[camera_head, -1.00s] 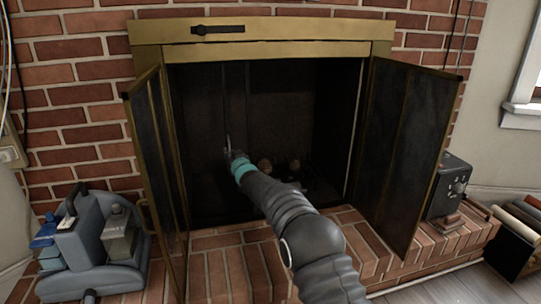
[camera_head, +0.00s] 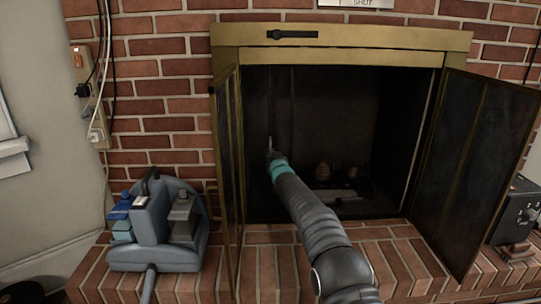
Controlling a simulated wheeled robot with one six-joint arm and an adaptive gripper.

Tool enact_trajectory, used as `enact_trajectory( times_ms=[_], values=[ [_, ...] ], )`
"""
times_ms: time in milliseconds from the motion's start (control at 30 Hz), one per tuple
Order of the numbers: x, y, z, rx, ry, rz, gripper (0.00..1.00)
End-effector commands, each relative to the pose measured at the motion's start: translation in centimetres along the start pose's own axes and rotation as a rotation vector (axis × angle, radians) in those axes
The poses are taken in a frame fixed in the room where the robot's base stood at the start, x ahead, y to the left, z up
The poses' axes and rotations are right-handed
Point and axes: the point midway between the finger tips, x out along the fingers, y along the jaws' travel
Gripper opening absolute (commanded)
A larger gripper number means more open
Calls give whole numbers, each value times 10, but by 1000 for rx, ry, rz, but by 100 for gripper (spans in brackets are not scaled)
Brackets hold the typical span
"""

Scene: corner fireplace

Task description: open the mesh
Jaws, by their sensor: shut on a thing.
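The fireplace opening stands between two glass doors with brass-coloured frames, and both doors are swung outward: the left door (camera_head: 228,165) and the right door (camera_head: 470,165). A dark mesh (camera_head: 282,100) hangs at the left side of the opening and is hard to make out against the black interior. My gripper (camera_head: 270,150) is inside the opening near its left side, with my arm reaching in from below. It is shut on a thin upright part at the mesh, probably its handle; the fingertips are small and dark, so the exact hold is unclear.
A brass lintel (camera_head: 340,38) with a dark slider (camera_head: 292,34) tops the opening. Pale lumps (camera_head: 322,172) lie on the firebox floor. A brick hearth (camera_head: 280,262) runs in front. A grey-blue machine (camera_head: 150,225) stands left, a black box (camera_head: 518,210) right.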

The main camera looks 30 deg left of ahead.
Motion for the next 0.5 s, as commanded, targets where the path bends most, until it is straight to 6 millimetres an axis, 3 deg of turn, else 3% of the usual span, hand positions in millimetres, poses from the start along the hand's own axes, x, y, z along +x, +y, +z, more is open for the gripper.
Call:
enact_trajectory(
  times_ms=[33, 67, 133, 500],
  values=[
    [0, 0, 2, 0, -3, 0, 0],
    [0, 0, 2, 0, -3, 1, 17],
    [0, 1, 2, 0, -3, 1, 35],
    [-1, -1, 0, 0, -1, -2, 36]
  ],
)
